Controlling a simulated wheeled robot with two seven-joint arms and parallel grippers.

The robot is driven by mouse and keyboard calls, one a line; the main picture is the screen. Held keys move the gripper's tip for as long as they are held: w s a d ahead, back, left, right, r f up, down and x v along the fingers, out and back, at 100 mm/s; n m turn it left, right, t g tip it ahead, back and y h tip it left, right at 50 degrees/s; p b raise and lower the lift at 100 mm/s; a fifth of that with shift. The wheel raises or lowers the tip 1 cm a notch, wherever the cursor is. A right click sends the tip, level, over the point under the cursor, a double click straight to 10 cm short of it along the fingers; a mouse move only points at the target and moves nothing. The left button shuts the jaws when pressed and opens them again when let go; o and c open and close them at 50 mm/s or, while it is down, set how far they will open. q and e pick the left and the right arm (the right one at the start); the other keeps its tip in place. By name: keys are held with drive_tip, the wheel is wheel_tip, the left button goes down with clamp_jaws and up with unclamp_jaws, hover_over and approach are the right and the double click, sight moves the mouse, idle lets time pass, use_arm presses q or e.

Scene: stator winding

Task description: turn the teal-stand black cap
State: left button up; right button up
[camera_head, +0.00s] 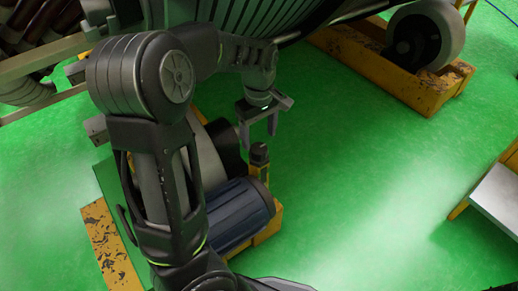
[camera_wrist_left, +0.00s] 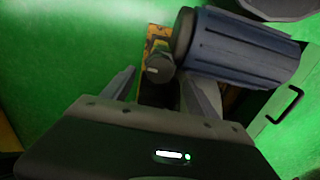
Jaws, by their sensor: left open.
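A small black cap (camera_head: 259,153) stands upright at the end of the dark blue ribbed motor (camera_head: 240,213). In the left wrist view the cap (camera_wrist_left: 160,67) shows as a dark round knob beside the blue motor (camera_wrist_left: 240,48). I cannot make out a teal stand; the base around the cap looks yellow. My left gripper (camera_head: 257,131) is open and empty, with its fingers pointing down just above the cap. In the left wrist view the gripper's fingers (camera_wrist_left: 159,84) lie on either side of the cap, apart from it. My right gripper is not in view.
A worn yellow frame (camera_head: 110,245) lies at the lower left. Another yellow block (camera_head: 390,72) holds a grey roller (camera_head: 437,35) at the upper right. A pale bench (camera_head: 498,196) stands at the right edge. The green floor between is clear.

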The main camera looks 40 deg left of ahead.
sight(259, 148)
use_arm(q)
wheel_tip(259, 148, down, 6)
drive_tip(key=shift+b, duration=1.15)
drive_tip(key=shift+c, duration=0.3)
drive_tip(key=c, duration=1.3)
drive_tip(key=shift+r, duration=0.1)
